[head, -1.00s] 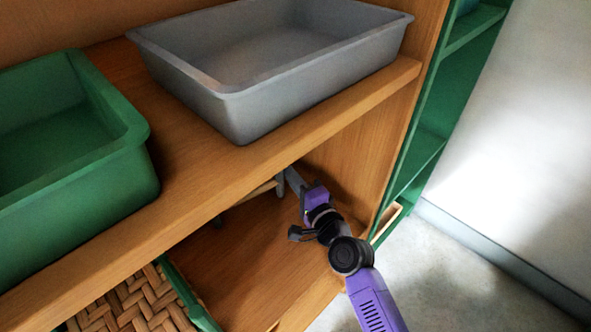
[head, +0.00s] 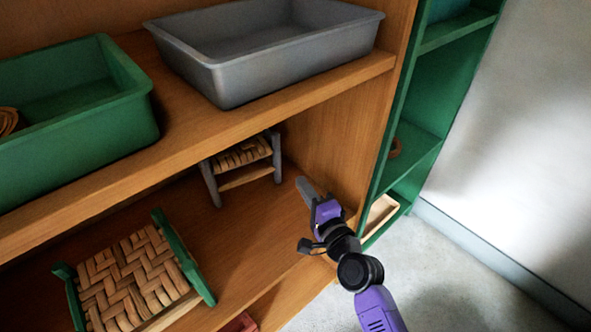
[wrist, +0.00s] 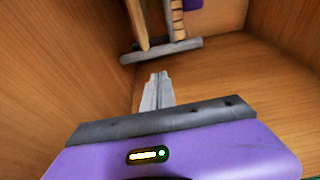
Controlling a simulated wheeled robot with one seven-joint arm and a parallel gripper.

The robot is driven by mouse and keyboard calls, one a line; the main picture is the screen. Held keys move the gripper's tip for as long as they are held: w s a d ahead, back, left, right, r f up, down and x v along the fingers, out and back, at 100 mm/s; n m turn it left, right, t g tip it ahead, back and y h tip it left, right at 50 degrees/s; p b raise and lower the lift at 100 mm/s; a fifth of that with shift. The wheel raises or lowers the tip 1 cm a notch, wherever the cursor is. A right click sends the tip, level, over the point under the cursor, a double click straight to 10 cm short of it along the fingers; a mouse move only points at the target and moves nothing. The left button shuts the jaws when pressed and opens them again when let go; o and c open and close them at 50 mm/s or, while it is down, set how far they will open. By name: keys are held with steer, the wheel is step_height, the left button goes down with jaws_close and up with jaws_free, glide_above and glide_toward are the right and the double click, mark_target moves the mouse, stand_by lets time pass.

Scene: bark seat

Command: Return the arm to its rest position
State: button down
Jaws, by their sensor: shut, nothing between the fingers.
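My gripper (head: 307,190) is at the right end of the lower wooden shelf, in front of the side wall of the bay. In the wrist view its fingers (wrist: 157,90) are pressed together with nothing between them. A small grey-legged seat with a woven bark top (head: 240,155) stands on the lower shelf, left of and behind my gripper. Part of it shows at the top of the wrist view (wrist: 160,48), apart from the fingertips.
A larger woven seat with green ends (head: 137,270) is at the lower left. A grey tray (head: 235,85) and a green tray (head: 100,142) stand on the upper shelf (head: 190,150). A green shelf unit (head: 405,130) is at right. The floor (head: 450,270) looks clear.

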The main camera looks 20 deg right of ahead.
steer(key=shift+s, duration=0.25)
steer(key=s+a+r+n+g+h+p, duration=0.15)
steer(key=s+n, duration=0.75)
steer(key=s, duration=1.3)
steer(key=s+a+r+n+g+y+b, duration=0.2)
steer(key=s+n, duration=0.6)
steer(key=s, duration=1.3)
step_height(320, 180, up, 31)
steer(key=d+h+p, duration=0.1)
steer(key=p, duration=3.1)
steer(key=shift+d+r, duration=0.2)
steer(key=shift+d, duration=0.05)
steer(key=shift+h, duration=0.25)
